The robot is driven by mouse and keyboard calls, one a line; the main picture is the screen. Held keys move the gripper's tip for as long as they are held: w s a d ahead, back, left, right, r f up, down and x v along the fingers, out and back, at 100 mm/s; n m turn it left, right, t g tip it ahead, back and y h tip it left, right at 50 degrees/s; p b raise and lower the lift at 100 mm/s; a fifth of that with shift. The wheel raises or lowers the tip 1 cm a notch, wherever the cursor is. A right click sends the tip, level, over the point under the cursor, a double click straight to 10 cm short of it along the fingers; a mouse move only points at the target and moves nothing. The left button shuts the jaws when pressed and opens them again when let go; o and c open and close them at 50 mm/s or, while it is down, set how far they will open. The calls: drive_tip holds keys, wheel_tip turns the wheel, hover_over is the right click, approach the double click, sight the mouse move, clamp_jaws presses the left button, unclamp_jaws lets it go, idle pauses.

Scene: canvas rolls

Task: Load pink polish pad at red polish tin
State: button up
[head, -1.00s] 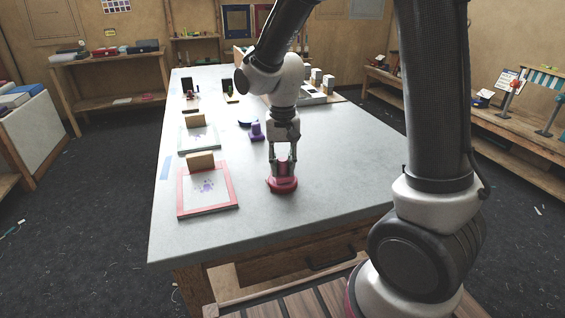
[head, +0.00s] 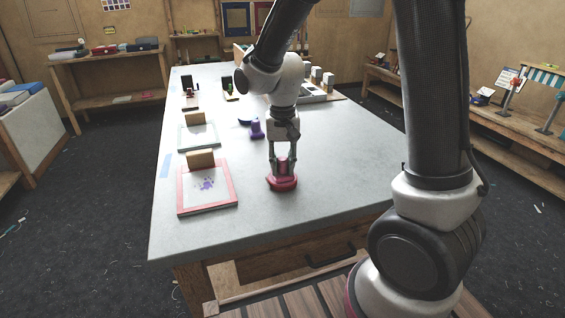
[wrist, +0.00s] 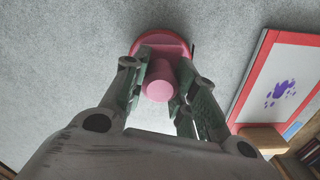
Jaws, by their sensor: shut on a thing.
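My gripper (head: 283,165) is shut on the upright handle of the pink polish pad (wrist: 160,84), over the near middle of the table. A round pink-red base (head: 282,183) shows below the fingers in the head view. In the wrist view the pink disc (wrist: 160,40) shows behind the handle. I cannot clearly tell the red polish tin apart from the pad's base; it may be beneath the pad.
A red-framed panel (head: 181,201) with a purple print and a wooden block (head: 200,159) lies left of my gripper. A purple pad (head: 256,130) stands farther back beside a dark blue disc (head: 244,122).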

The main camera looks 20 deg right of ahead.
sight(283, 158)
idle(0.3)
drive_tip(key=shift+r, duration=3.45)
